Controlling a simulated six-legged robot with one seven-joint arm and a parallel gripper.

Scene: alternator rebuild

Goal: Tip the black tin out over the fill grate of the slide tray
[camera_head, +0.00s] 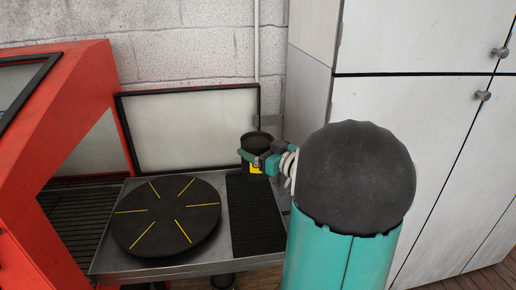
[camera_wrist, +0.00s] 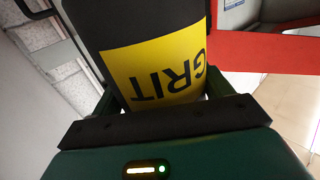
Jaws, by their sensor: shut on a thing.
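The black tin (camera_head: 257,142) with a yellow label is held upright in my gripper (camera_head: 257,160), above the far right part of the bench. In the wrist view the tin (camera_wrist: 130,25) fills the upper middle, and its yellow label reads "GRIT", upside down. My gripper (camera_wrist: 165,105) is shut around the tin's sides. The tin's open top shows dark in the head view; its contents cannot be made out. The black slatted grate (camera_head: 256,220) lies on the right side of the metal slide tray (camera_head: 180,268), below and in front of the tin.
A round black turntable (camera_head: 167,215) with yellow lines sits left of the grate. A framed pale panel (camera_head: 190,130) stands behind. A red cabinet (camera_head: 60,110) is at the left, and grey-white lockers (camera_head: 425,120) stand close on the right. My arm covers the tray's right front.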

